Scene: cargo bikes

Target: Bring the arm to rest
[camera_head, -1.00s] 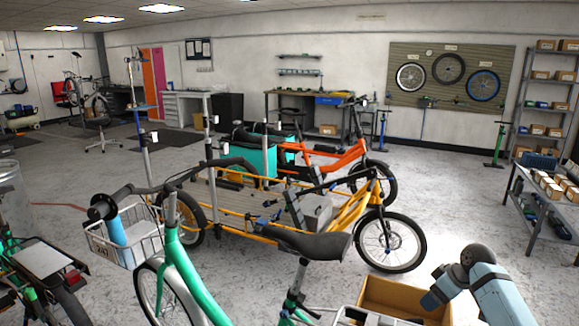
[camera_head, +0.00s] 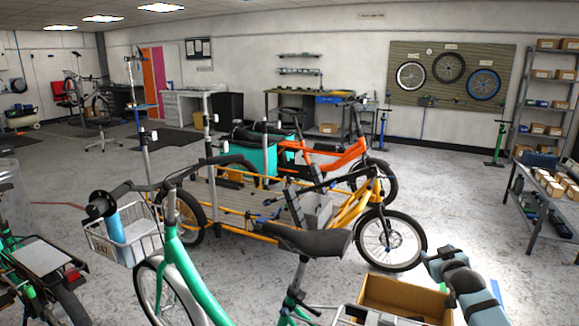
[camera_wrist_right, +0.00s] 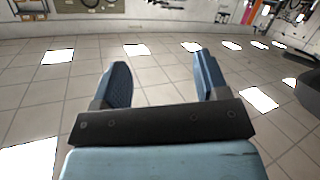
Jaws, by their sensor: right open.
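My right arm (camera_head: 468,285) is at the lower right of the head view, blue with dark joints, beside an open cardboard box. Its fingers cannot be made out clearly there. In the right wrist view my right gripper (camera_wrist_right: 163,82) is open, with two blue fingers wide apart and nothing between them. Behind the fingers are pale ceiling tiles with bright light panels. My left gripper is not in view.
A yellow cargo bike (camera_head: 345,215) stands behind. A shelf table (camera_head: 545,205) is on the right. Floor between bike and table is clear.

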